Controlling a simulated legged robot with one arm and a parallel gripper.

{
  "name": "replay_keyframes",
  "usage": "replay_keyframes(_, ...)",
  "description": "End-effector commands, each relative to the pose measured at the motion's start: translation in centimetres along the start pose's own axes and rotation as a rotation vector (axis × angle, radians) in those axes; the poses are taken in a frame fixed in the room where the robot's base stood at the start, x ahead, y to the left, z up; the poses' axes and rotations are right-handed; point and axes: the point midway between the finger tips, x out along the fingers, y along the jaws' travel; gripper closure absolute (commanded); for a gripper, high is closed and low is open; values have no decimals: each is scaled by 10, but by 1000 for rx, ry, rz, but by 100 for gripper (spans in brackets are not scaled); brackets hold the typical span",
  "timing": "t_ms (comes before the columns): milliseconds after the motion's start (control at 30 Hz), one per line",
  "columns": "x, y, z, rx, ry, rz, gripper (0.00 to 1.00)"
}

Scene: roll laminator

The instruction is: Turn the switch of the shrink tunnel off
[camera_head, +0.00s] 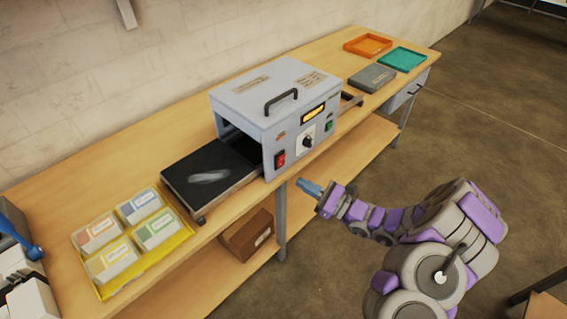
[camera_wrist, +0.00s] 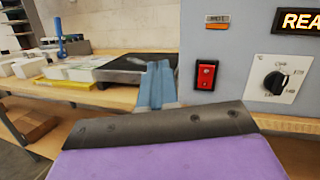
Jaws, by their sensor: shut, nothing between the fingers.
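The shrink tunnel (camera_head: 262,106) is a grey box on the wooden bench, with a black handle on top. Its red rocker switch (camera_head: 280,158) sits at the lower left of the front panel. In the wrist view the red switch (camera_wrist: 206,75) is just right of my gripper. A black dial (camera_head: 307,142) and a lit display (camera_head: 314,114) are further right; the dial also shows in the wrist view (camera_wrist: 274,83). My gripper (camera_head: 307,188), with blue fingers, is shut and empty in front of the bench edge, below and right of the switch, apparently apart from it.
A black conveyor tray (camera_head: 170,182) with a clear item extends left of the tunnel. A yellow tray (camera_head: 183,235) holds several labelled packs. Orange (camera_head: 367,42) and teal (camera_head: 402,66) trays lie at the far right. A cardboard box (camera_head: 240,243) is on the lower shelf.

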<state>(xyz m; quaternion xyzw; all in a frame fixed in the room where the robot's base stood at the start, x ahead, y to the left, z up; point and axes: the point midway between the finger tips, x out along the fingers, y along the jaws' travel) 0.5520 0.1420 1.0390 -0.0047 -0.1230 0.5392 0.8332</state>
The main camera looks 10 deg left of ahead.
Motion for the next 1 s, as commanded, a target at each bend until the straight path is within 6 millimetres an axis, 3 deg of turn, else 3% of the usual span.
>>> replay_keyframes(100,-20,-19,-29,46,27,-105,100)
replay_keyframes(300,-45,-36,-59,88,56,-217,100)
replay_keyframes(767,-52,-41,-67,98,64,-248,100)
replay_keyframes(1000,-35,-44,-69,97,64,-244,100)
